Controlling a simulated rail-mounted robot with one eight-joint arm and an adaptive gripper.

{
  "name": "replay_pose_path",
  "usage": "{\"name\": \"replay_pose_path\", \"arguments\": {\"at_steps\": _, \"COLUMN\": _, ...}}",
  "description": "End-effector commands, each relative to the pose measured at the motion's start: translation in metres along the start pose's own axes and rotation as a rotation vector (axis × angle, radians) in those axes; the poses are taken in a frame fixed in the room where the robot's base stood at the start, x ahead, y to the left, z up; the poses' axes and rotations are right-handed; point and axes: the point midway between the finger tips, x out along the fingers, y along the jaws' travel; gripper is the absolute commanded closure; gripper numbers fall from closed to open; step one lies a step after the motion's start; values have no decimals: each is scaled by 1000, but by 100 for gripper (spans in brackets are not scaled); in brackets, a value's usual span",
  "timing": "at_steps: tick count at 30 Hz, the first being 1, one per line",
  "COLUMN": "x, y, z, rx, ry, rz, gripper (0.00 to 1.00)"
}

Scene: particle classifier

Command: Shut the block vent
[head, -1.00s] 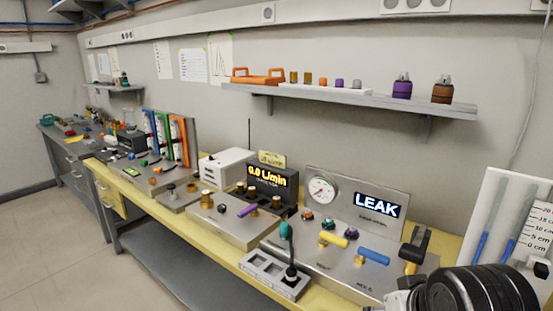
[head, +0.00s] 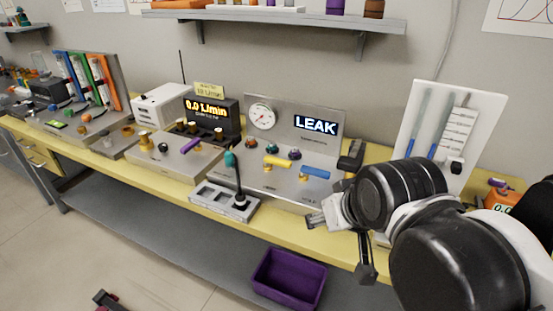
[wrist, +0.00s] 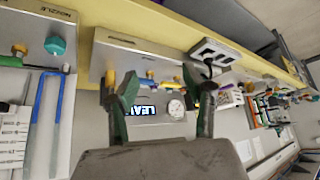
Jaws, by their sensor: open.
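The steel valve panel (head: 330,135) carries a dial gauge (head: 263,116) and a screen (head: 316,125) reading LEAK. A yellow lever (head: 277,162), a blue lever (head: 314,172) and small coloured knobs (head: 250,144) sit on its base. A purple lever (head: 192,145) is on the block to the left. The labels are too small to tell which is the block vent. My gripper (head: 343,243) is open and empty, in front of the panel's right end; in the wrist view (wrist: 158,90) its fingers are spread towards the panel.
A white tube board (head: 455,125) is right of the panel. A shelf (head: 290,18) hangs above. A purple bin (head: 290,280) is below the bench.

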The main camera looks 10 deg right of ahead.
Motion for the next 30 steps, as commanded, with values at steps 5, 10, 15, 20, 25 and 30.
{"name": "replay_pose_path", "arguments": {"at_steps": 5, "x": -1, "y": 0, "z": -6, "rx": 7, "ry": -7, "rz": 0, "gripper": 79}}
{"name": "replay_pose_path", "arguments": {"at_steps": 10, "x": -6, "y": 1, "z": -30, "rx": 36, "ry": -41, "rz": -1, "gripper": 100}}
{"name": "replay_pose_path", "arguments": {"at_steps": 15, "x": -9, "y": 3, "z": -64, "rx": 83, "ry": -93, "rz": -2, "gripper": 100}}
{"name": "replay_pose_path", "arguments": {"at_steps": 20, "x": -8, "y": 4, "z": -96, "rx": 127, "ry": -144, "rz": -1, "gripper": 100}}
{"name": "replay_pose_path", "arguments": {"at_steps": 25, "x": -3, "y": 7, "z": -129, "rx": 174, "ry": -198, "rz": 2, "gripper": 100}}
{"name": "replay_pose_path", "arguments": {"at_steps": 30, "x": 5, "y": 10, "z": -162, "rx": 221, "ry": -250, "rz": 5, "gripper": 100}}
